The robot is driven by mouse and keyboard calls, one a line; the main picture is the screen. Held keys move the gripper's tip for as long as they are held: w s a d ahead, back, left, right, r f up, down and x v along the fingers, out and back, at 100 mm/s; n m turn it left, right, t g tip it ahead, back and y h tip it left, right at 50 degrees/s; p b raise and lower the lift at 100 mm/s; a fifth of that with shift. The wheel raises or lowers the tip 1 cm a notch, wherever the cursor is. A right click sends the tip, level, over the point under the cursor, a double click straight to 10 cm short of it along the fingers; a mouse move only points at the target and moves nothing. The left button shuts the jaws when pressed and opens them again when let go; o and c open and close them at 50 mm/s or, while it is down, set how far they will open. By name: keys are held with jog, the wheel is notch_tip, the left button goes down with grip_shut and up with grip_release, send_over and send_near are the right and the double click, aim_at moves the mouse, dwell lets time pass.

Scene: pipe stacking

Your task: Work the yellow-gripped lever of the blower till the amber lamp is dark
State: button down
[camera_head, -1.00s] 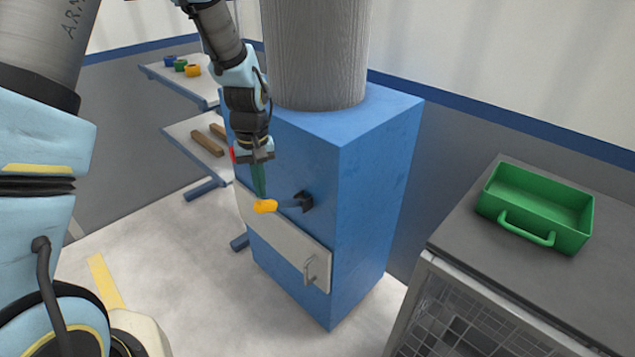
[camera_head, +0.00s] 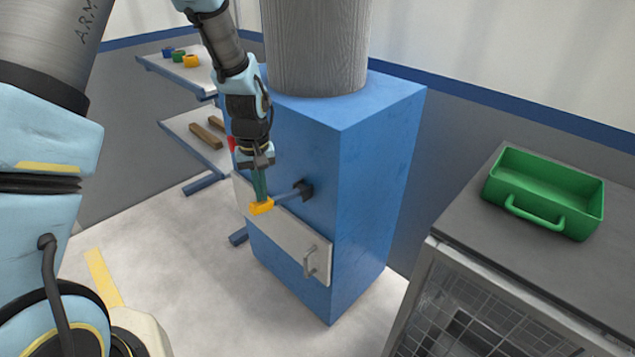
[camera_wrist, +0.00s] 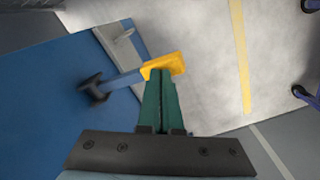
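The blower is a blue cabinet (camera_head: 375,170) with a wide grey duct on top. Its lever (camera_head: 288,196) sticks out from a dark pivot on the front and slopes down to a yellow grip (camera_head: 261,206). My gripper (camera_head: 260,195) points down, its green fingers together, tips at the top of the yellow grip. In the wrist view the finger ends (camera_wrist: 162,73) overlap the near edge of the yellow grip (camera_wrist: 172,63); they do not appear to be around it. I see no amber lamp; part of the front is behind my arm. A red part (camera_head: 232,146) shows beside the arm.
A light grey panel with a handle (camera_head: 311,262) is below the lever. A green tray (camera_head: 545,190) stands on a grey-topped cabinet at right. Shelves at back left hold coloured rings (camera_head: 191,61) and brown bars (camera_head: 206,136). The floor before the blower is clear.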

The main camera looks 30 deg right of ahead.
notch_tip(320, 180, down, 5)
jog(key=b, duration=0.2)
jog(key=shift+b, duration=0.35)
notch_tip(320, 180, up, 10)
jog(key=p, duration=0.7)
jog(key=shift+r+p, duration=0.25)
jog(key=shift+p, duration=0.1)
notch_tip(320, 180, up, 5)
jog(key=p, duration=0.4)
send_over(263, 206)
jog(key=w, duration=0.1)
jog(key=shift+d, duration=0.2)
jog(key=w+a+r+n, duration=0.1)
jog(key=a+r, duration=0.2)
jog(key=a, duration=0.4)
jog(key=w+a+r, duration=0.2)
jog(key=a+r, duration=0.2)
jog(key=a, duration=0.4)
jog(key=s+a+r, duration=0.2)
jog(key=s+a, duration=0.1)
jog(key=a, duration=0.4)
jog(key=s+a+r+n+t+b, duration=0.1)
jog(key=s+a, duration=0.3)
jog(key=a, duration=0.4)
jog(key=shift+r+n+t, duration=0.3)
jog(key=shift+r, duration=0.4)
